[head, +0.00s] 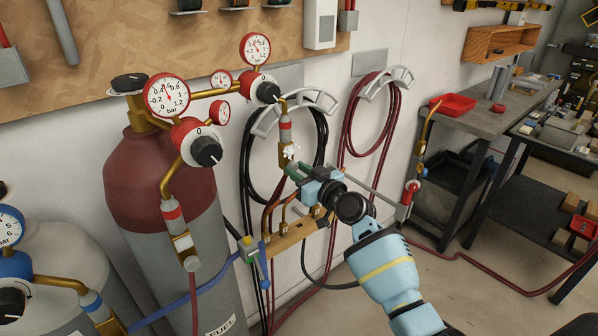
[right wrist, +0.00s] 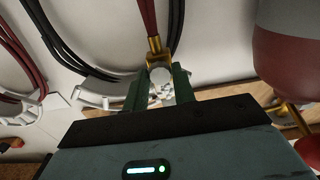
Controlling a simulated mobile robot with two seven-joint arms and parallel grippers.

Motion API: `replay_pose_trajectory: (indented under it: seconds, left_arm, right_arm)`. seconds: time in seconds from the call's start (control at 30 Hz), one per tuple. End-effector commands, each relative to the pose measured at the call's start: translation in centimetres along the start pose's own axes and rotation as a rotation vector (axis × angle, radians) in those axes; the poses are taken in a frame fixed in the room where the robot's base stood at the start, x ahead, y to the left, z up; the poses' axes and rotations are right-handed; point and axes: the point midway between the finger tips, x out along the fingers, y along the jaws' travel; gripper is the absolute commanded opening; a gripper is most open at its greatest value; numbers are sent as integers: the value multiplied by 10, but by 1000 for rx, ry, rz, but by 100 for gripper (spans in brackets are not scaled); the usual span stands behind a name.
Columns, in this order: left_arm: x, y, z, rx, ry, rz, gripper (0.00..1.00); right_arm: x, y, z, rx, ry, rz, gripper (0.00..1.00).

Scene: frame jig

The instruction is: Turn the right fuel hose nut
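The right fuel hose nut is a brass fitting (head: 287,154) below the right regulator in the head view. In the right wrist view the brass fitting (right wrist: 157,53), with a red hose at it, is at the fingertips. My right gripper (head: 294,172) is close beside the fitting in the head view. Its two dark green fingers (right wrist: 160,74) stand apart, with a pale round part showing between them. Firm contact with the nut cannot be told. My left gripper is not in view.
A dark red fuel cylinder (head: 160,185) stands left of the fitting. Pressure gauges (head: 255,49) sit above it. Black hose (head: 248,165) and red hose (head: 345,135) hang coiled on wall hooks. A brass manifold (head: 290,237) is below. A workbench (head: 485,120) stands at the right.

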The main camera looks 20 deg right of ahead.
Motion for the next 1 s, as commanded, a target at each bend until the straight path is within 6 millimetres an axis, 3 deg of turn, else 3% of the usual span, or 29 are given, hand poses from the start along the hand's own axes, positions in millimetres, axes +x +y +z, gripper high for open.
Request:
replay_pose_trajectory:
  seconds: [0.1, 0.47, 1.0]
  left_arm:
    - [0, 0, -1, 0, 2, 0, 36]
    - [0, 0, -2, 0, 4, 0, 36]
    - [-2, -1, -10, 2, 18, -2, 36]
  right_arm:
    - [0, 0, 0, 0, 0, 1, 3]
    - [0, 0, 0, 72, 0, 0, 3]
    - [0, -1, -1, 529, 0, -1, 3]
